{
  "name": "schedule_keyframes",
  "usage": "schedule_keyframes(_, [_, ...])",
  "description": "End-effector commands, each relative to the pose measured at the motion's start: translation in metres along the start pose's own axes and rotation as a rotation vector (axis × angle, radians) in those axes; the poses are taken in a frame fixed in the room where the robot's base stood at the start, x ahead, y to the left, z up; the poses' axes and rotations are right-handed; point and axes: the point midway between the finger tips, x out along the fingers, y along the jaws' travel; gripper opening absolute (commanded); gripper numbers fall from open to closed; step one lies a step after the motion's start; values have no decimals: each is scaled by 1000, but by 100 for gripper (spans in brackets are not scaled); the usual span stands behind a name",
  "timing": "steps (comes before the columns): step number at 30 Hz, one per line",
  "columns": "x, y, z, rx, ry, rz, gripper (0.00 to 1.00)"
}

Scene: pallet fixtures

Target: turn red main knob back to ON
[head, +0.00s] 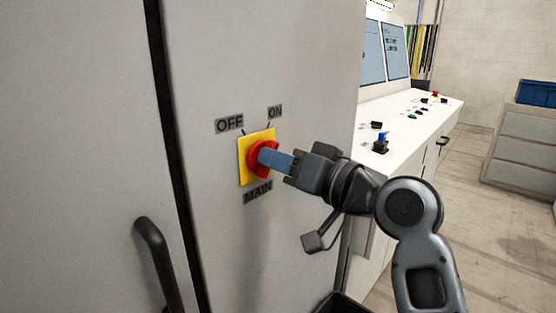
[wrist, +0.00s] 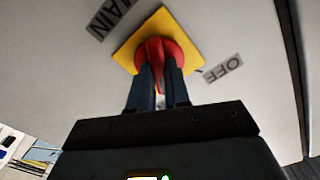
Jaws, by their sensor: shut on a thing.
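The red main knob (head: 261,157) sits on a yellow square plate (head: 243,172) on the grey cabinet door. The OFF label (head: 229,125) is at its upper left, the ON label (head: 275,112) at its upper right and the MAIN label (head: 258,193) below. My gripper (head: 268,158) reaches in from the right and its blue fingers are shut on the knob. In the wrist view, the two fingers hold the red knob's grip (wrist: 155,62) between them. The fingers hide part of the knob, and I cannot tell exactly which label its grip points to.
A black door handle (head: 158,262) stands out at the lower left of the cabinet. A white control desk (head: 405,125) with buttons and screens is behind my arm on the right. A blue crate (head: 538,93) sits on a grey drawer unit (head: 520,145) at the far right.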

Motion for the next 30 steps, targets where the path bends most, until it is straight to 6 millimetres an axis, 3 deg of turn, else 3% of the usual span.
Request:
schedule_keyframes(9, [0,0,0,1,-1,1,43])
schedule_keyframes(17, [-3,1,0,0,0,1,43])
schedule_keyframes(30, [-65,2,2,0,1,2,43])
